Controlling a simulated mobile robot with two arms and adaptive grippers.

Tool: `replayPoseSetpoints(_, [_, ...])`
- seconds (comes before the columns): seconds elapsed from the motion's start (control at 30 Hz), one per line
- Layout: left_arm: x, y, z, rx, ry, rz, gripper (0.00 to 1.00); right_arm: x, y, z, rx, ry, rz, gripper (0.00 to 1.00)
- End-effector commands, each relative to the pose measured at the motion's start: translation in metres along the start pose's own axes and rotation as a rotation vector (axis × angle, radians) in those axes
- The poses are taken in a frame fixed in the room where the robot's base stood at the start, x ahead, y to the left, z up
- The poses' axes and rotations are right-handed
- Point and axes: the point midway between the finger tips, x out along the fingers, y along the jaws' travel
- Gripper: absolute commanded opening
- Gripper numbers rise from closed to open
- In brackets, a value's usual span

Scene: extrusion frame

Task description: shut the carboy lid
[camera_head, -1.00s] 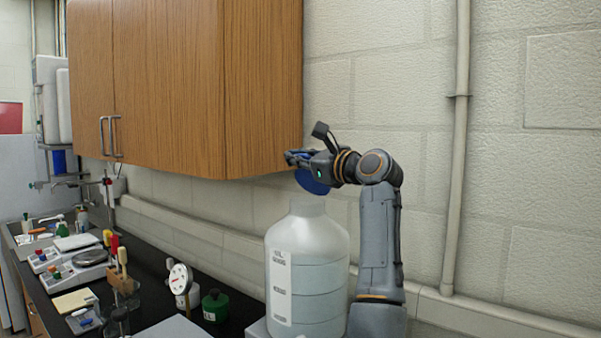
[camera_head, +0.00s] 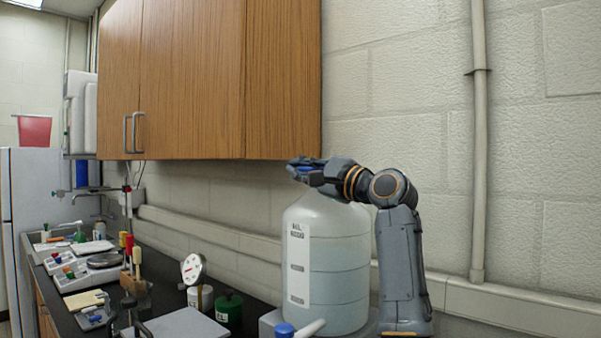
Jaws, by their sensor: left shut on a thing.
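The carboy (camera_head: 335,255) is a large translucent white jug with a label and level lines, standing upright near the wall. Its blue lid (camera_head: 304,167) is mostly hidden by my fingers, with only a little blue showing between them. My left gripper (camera_head: 299,171) is shut on the lid right at the top of the carboy's neck. The mouth is hidden behind the gripper, so I cannot tell whether the lid sits flush. My right gripper is not in view.
A wooden cabinet (camera_head: 200,80) hangs just above and left of the gripper. A blue-knobbed spigot (camera_head: 286,329) projects at the carboy's lower front. A green jar (camera_head: 229,309), a dial gauge (camera_head: 193,269) and balances crowd the black bench to the left.

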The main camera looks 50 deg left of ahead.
Motion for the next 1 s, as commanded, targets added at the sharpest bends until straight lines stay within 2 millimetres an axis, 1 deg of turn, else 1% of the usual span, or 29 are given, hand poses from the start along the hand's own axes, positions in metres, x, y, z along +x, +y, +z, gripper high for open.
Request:
replayPoseSetpoints(0.03, [-0.0027, 0.0051, -0.0032, 0.005, 0.003, 0.001, 0.00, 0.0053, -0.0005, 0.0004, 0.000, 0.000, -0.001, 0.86])
replayPoseSetpoints(0.2, [-0.0036, 0.0094, -0.0043, 0.007, 0.004, 0.001, 0.00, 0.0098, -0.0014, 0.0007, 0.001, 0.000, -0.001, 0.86])
replayPoseSetpoints(0.73, [-0.0039, 0.0138, -0.0067, 0.012, 0.006, 0.008, 0.00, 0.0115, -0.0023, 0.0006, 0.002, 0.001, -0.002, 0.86])
replayPoseSetpoints(0.77, [-0.0039, 0.0139, -0.0068, 0.012, 0.007, 0.008, 0.14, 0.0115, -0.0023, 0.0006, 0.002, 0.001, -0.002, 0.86])
replayPoseSetpoints(0.8, [-0.0039, 0.0139, -0.0070, 0.012, 0.007, 0.008, 0.22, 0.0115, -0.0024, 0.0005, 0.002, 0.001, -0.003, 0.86])
replayPoseSetpoints(0.87, [-0.0038, 0.0139, -0.0071, 0.011, 0.007, 0.007, 0.34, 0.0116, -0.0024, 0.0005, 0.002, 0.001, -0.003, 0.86])
replayPoseSetpoints(0.9, [-0.0038, 0.0135, -0.0069, 0.011, 0.007, 0.006, 0.36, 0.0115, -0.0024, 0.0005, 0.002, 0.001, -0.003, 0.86])
replayPoseSetpoints(1.0, [-0.0038, 0.0122, -0.0061, 0.009, 0.006, 0.004, 0.36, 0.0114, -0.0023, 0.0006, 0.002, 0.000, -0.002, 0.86])
